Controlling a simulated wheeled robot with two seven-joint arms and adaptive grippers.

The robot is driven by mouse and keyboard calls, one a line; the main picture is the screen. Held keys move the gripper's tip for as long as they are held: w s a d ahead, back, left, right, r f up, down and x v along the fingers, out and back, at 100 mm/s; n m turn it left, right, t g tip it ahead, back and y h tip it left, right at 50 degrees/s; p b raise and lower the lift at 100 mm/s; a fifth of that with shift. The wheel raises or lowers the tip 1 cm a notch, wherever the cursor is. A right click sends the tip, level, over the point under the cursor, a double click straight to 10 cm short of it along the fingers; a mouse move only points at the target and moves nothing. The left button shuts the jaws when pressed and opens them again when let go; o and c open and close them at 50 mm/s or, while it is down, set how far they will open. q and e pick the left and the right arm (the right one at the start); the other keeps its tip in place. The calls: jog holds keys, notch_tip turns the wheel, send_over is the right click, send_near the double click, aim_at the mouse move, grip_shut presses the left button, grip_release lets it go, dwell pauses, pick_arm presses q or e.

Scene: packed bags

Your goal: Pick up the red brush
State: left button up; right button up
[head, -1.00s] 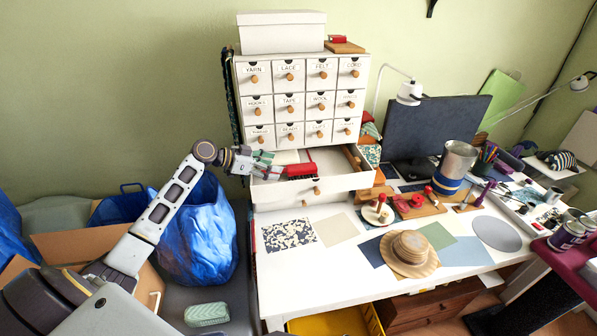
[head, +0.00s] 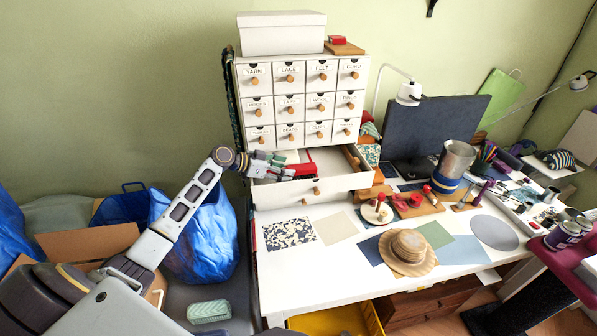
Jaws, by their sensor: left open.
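The red brush (head: 306,169) lies in the open wide drawer (head: 330,184) at the bottom of the white cabinet. My left gripper (head: 288,170) reaches in from the left over the drawer's left part. Its fingers are open and overlap the left end of the brush in the picture. They hide that end, and I cannot tell whether they touch it. My right gripper is not in view.
The small-drawer cabinet (head: 307,105) rises directly behind the open drawer. A desk lamp (head: 409,91) and dark monitor (head: 435,130) stand to its right. A straw hat (head: 408,252) and flat sheets lie on the white desk. Blue bags (head: 203,235) are below my left arm.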

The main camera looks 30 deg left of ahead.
pick_arm(q)
jog(key=c, duration=1.2)
jog(key=shift+r, duration=0.15)
notch_tip(320, 180, up, 10)
jog(key=b, duration=0.1)
jog(key=shift+b, duration=0.4)
